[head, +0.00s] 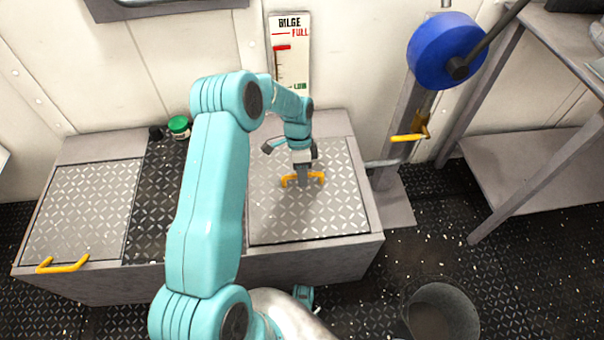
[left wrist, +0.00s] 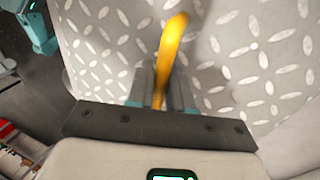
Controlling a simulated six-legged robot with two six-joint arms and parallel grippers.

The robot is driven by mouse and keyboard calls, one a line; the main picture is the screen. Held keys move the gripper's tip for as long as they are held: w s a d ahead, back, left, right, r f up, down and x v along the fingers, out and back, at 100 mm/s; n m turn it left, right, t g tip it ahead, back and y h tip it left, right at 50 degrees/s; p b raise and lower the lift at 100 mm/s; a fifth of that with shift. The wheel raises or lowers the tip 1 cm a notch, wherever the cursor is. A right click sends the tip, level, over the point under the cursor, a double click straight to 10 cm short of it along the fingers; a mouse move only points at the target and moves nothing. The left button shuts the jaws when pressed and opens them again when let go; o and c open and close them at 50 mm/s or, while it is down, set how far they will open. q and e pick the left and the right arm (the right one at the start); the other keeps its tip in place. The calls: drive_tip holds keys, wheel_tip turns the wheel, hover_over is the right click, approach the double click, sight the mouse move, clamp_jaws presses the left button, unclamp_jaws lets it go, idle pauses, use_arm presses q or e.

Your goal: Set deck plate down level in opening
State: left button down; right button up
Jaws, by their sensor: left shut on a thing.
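The deck plate (head: 320,215) is a grey diamond-tread sheet with a yellow handle (head: 318,177) near its middle. It lies about flat at the right end of the raised grey box (head: 300,257). I cannot tell whether it is flush in the opening or slightly above it; the opening beneath is hidden. My left gripper (head: 302,180) reaches down from above and is shut on the handle. In the left wrist view the handle (left wrist: 172,45) runs between the fingers (left wrist: 163,95), with the tread plate (left wrist: 240,45) behind.
Another tread plate (head: 85,205) with a yellow handle (head: 62,265) lies at the box's left end, beside a dark tread strip (head: 158,205). A green-lidded jar (head: 179,127) stands at the back. A blue wheel (head: 446,50), bilge gauge (head: 290,55) and bucket (head: 440,312) are nearby.

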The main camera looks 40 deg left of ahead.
use_arm(q)
drive_tip(key=shift+f, duration=0.25)
drive_tip(key=c, duration=0.9)
unclamp_jaws()
drive_tip(key=shift+c, duration=0.2)
drive_tip(key=shift+f, duration=0.1)
drive_tip(key=p+v, duration=0.4)
drive_tip(key=v, duration=1.2)
drive_tip(key=shift+r, duration=0.25)
